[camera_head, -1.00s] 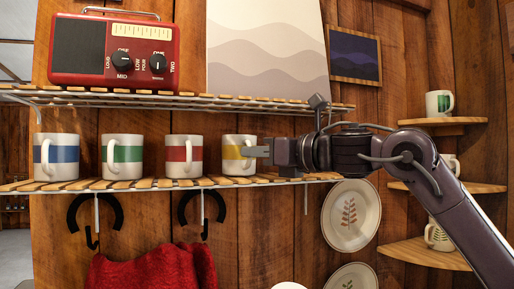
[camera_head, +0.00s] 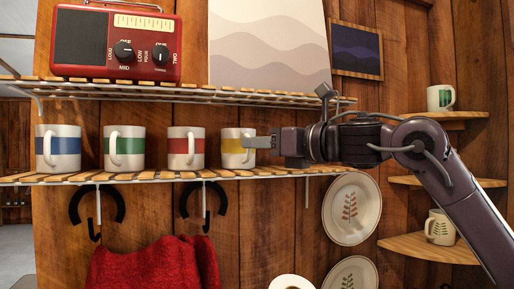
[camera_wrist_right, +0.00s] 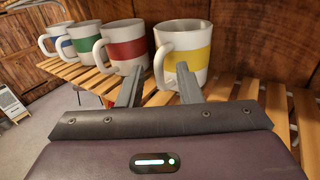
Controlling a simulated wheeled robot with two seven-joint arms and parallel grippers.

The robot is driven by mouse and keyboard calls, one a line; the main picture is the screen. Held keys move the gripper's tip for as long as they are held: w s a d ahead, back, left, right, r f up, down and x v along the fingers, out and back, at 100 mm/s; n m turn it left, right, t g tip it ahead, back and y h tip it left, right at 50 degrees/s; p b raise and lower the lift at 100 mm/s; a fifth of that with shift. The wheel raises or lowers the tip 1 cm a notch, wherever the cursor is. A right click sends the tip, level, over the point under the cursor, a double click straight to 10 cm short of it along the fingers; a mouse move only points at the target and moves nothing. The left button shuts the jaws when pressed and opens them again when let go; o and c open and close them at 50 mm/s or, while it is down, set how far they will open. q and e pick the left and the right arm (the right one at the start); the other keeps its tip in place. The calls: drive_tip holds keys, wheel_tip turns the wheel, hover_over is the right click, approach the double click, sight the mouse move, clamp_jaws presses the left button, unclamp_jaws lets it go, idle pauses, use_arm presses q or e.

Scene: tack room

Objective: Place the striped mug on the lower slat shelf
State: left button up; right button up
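Several white mugs with coloured bands stand upright in a row on the lower slat shelf (camera_head: 150,175). They are banded blue (camera_head: 58,151), green (camera_head: 124,149), red (camera_head: 186,148) and yellow. The yellow-striped mug (camera_head: 234,150) stands at the row's right end, its handle toward my right gripper (camera_head: 254,143). In the right wrist view, this mug (camera_wrist_right: 188,57) rests on the slats. My right gripper's fingers (camera_wrist_right: 158,80) are apart, with its handle near the gap between their tips; contact is unclear. My left gripper is not in view.
An upper slat shelf (camera_head: 225,95) above holds a red radio (camera_head: 115,45) and a wavy picture (camera_head: 270,45). Dark hooks and a red cloth (camera_head: 155,265) hang below. Corner shelves (camera_head: 430,248) with mugs and wall plates (camera_head: 352,208) are at the right.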

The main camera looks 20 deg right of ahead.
drive_tip(key=b+v, duration=0.3)
drive_tip(key=v, duration=0.7)
drive_tip(key=shift+s+d+b, duration=0.25)
drive_tip(key=shift+s+b, duration=0.1)
